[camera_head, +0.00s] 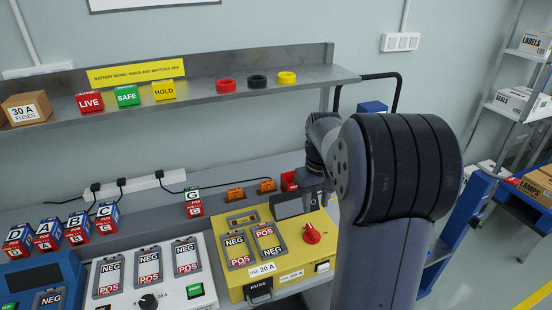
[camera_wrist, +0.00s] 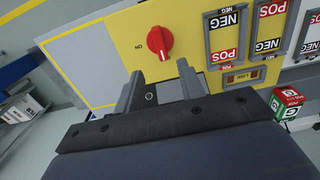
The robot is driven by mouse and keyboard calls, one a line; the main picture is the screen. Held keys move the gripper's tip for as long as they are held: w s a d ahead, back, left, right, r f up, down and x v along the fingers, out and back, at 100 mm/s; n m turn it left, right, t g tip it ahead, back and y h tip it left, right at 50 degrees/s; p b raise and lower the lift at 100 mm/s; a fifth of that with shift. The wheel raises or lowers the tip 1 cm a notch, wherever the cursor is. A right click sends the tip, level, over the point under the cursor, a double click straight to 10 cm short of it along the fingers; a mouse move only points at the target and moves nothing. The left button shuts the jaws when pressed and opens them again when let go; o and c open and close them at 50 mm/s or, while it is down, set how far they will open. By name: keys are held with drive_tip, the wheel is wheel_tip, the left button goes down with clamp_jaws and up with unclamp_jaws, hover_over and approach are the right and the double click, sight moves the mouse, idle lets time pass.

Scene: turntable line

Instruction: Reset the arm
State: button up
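My arm reaches in from the right in the head camera view, and its end hangs over the back right part of the yellow box (camera_head: 232,270). My gripper (camera_head: 314,200) is small and partly dark against the box there. In the wrist view my gripper (camera_wrist: 160,78) has its two grey fingers apart, with nothing between them. The fingers point toward the yellow box face (camera_wrist: 125,40), close to the red knob (camera_wrist: 159,42). The same red knob (camera_head: 312,233) shows in the head camera view. Whether the fingertips touch the box cannot be told.
A white box (camera_head: 168,300) with battery slots stands left of the yellow box. Lettered battery blocks (camera_head: 77,228) stand at the left, and block G (camera_head: 194,202) stands behind the boxes. A grey shelf (camera_head: 200,97) with coloured blocks and rings runs above. Racks (camera_head: 500,105) stand at the right.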

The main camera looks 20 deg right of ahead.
sight(313, 230)
wheel_tip(313, 230, down, 10)
drive_tip(key=shift+f, duration=0.2)
idle(0.3)
